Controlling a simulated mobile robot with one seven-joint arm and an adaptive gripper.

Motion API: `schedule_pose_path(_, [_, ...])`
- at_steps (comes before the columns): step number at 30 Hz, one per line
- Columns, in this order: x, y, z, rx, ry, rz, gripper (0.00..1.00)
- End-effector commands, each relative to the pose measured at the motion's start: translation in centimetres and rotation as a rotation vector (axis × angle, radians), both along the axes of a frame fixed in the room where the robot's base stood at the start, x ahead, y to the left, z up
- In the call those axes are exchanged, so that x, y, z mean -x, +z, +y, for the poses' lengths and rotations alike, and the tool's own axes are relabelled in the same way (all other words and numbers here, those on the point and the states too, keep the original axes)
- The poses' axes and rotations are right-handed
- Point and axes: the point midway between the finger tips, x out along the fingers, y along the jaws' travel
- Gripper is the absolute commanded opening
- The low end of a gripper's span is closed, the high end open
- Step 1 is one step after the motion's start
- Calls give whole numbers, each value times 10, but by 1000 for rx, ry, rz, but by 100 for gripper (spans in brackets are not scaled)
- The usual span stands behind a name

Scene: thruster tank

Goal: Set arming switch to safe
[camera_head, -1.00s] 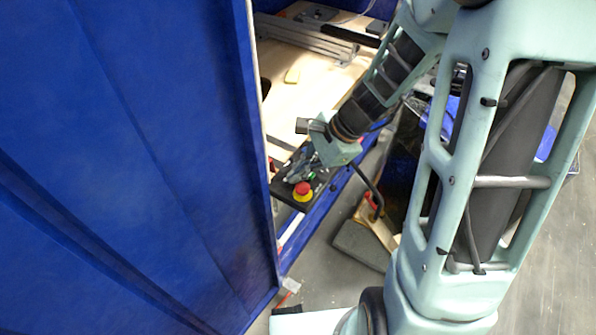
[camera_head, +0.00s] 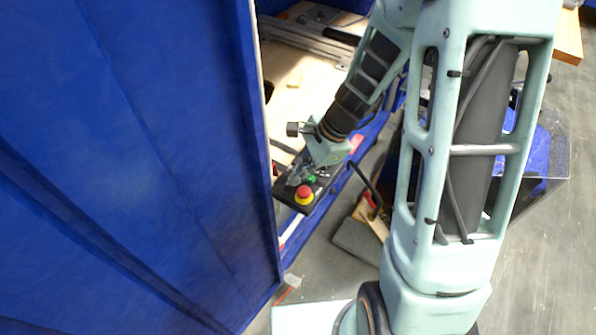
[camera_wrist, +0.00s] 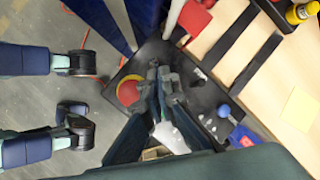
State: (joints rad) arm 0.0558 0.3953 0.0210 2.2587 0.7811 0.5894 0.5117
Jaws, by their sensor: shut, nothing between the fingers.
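A black control box (camera_head: 318,199) sits at the edge of the bench, with a red mushroom button (camera_head: 304,194) on a yellow base and a green button (camera_head: 312,178). In the wrist view the box's black top (camera_wrist: 206,97) carries the red button (camera_wrist: 128,92), a small metal toggle (camera_wrist: 199,73) and a blue knob (camera_wrist: 223,111). I cannot tell which of these is the arming switch, or read its setting. My gripper (camera_wrist: 160,74) is shut and empty over the box, between the red button and the metal toggle. Its fingers hide part of the box top; contact cannot be told.
A large blue panel (camera_head: 130,170) fills the left of the head view, close beside the box. A pale wooden bench top (camera_wrist: 250,60) with dark strips lies beyond the box. A black bent bar (camera_head: 366,182) stands near the box's right side. Grey floor lies below.

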Motion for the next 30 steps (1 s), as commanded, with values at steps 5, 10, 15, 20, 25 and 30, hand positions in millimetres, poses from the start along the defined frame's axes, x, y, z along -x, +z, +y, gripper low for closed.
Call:
schedule_pose_path(5, [0,5,2,23,3,22,0])
schedule_pose_path(10, [-1,9,5,64,6,55,0])
schedule_pose_path(15, [-4,12,8,124,8,98,0])
schedule_pose_path(20, [-6,11,11,189,8,148,0])
schedule_pose_path(25, [-9,9,13,196,2,157,0])
schedule_pose_path(30, [-10,5,14,196,1,155,0])
